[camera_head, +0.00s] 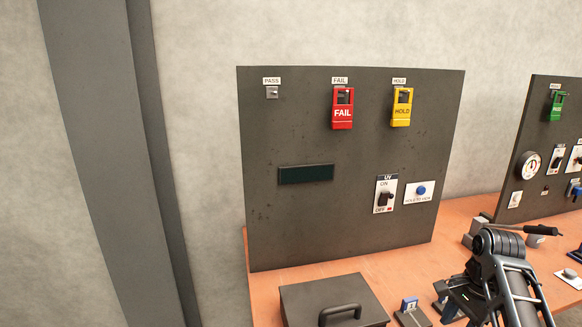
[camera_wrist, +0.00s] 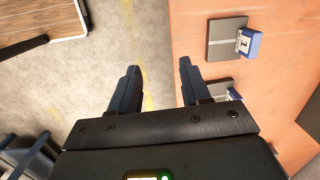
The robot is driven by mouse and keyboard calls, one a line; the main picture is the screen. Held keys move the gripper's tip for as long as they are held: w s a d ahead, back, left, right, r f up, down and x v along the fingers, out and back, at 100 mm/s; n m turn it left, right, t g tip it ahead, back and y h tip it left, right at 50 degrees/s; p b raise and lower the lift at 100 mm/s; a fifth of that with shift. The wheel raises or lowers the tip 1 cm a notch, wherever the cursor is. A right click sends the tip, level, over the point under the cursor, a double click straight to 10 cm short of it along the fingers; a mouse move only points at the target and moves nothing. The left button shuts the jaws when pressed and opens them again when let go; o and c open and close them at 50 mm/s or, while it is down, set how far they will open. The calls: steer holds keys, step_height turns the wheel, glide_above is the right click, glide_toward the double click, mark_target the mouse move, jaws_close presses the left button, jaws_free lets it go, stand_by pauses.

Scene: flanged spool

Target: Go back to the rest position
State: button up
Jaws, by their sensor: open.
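My gripper (camera_wrist: 158,76) shows in the wrist view with its two dark fingers spread apart and nothing between them. It hangs over the grey floor beside the edge of the orange table (camera_wrist: 284,75). The fingers touch nothing that I can see. In the head view I cannot clearly make out the fingertips.
A dark upright panel (camera_head: 290,225) on the table carries a red FAIL tag (camera_head: 342,113), a yellow HOLD tag (camera_head: 402,111) and an empty PASS hook (camera_head: 272,92). A lidded grey box (camera_head: 310,300) stands in front. A blue "1" marker (camera_wrist: 250,43) sits by a dark plate (camera_wrist: 222,40).

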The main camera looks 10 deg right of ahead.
steer(key=s+a+f+n+t+h, duration=0.2)
steer(key=s+a+f+n+t, duration=0.25)
steer(key=s+a+f, duration=0.75)
steer(key=s+a+f+n+t, duration=0.2)
steer(key=s+a+n, duration=0.1)
steer(key=s, duration=0.3)
steer(key=s+a+r+n+t, duration=0.45)
steer(key=s+r, duration=0.35)
steer(key=s, duration=0.3)
steer(key=s+a+r+n+t, duration=0.1)
steer(key=s+r+n, duration=0.1)
steer(key=s+r, duration=0.3)
steer(key=s+a+r+n+t+y, duration=0.1)
steer(key=s+r, duration=0.4)
steer(key=r, duration=0.7)
steer(key=shift+a+n+t, duration=0.55)
steer(key=shift+n+t, duration=0.05)
steer(key=shift+n, duration=0.3)
steer(key=shift+r, duration=0.1)
